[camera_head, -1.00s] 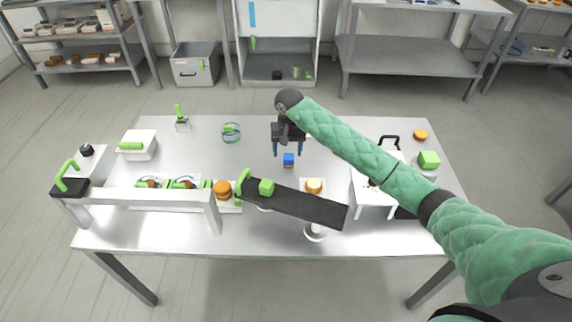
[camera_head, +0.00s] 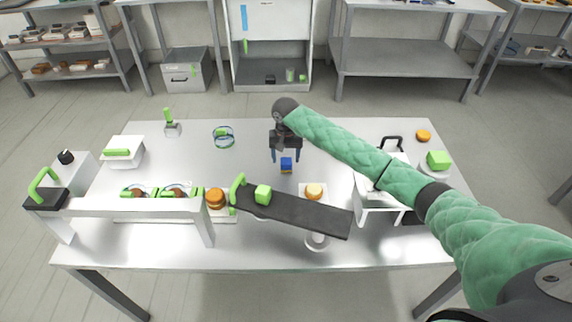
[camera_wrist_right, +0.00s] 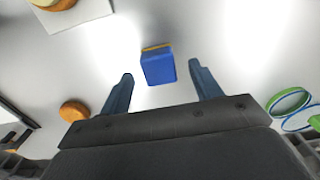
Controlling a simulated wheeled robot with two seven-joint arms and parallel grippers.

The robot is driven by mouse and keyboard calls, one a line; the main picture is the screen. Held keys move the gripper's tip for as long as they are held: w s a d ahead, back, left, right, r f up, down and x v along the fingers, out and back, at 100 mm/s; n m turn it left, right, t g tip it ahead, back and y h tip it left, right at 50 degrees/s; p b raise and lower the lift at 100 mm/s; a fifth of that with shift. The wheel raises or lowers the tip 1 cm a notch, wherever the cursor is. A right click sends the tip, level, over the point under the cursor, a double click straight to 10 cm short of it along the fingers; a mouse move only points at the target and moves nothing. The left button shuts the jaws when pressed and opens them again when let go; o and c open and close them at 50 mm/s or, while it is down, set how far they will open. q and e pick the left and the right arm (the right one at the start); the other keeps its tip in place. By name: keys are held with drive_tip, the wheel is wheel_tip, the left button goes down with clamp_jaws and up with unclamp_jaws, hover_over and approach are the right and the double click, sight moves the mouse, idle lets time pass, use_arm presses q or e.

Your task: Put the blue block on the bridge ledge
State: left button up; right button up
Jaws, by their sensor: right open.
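The blue block (camera_head: 286,163) stands on the table near its middle, and a thin yellow-orange part shows at its base. It also shows in the right wrist view (camera_wrist_right: 158,68), between and a little beyond the fingertips. My right gripper (camera_head: 285,155) is open and empty, just behind and above the block; its two blue fingers show in the wrist view (camera_wrist_right: 165,78). The white bridge (camera_head: 135,206) spans the left front of the table, with its long flat top bare in the middle. My left gripper is not seen.
A blue-green ring (camera_head: 223,137) lies behind left. The table (camera_head: 345,135) is clear around the block.

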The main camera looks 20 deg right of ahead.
sight(286, 160)
drive_tip(key=shift+d+f, duration=0.1)
drive_tip(key=shift+f, duration=1.45)
drive_tip(key=c, duration=1.1)
drive_tip(key=shift+r, duration=0.1)
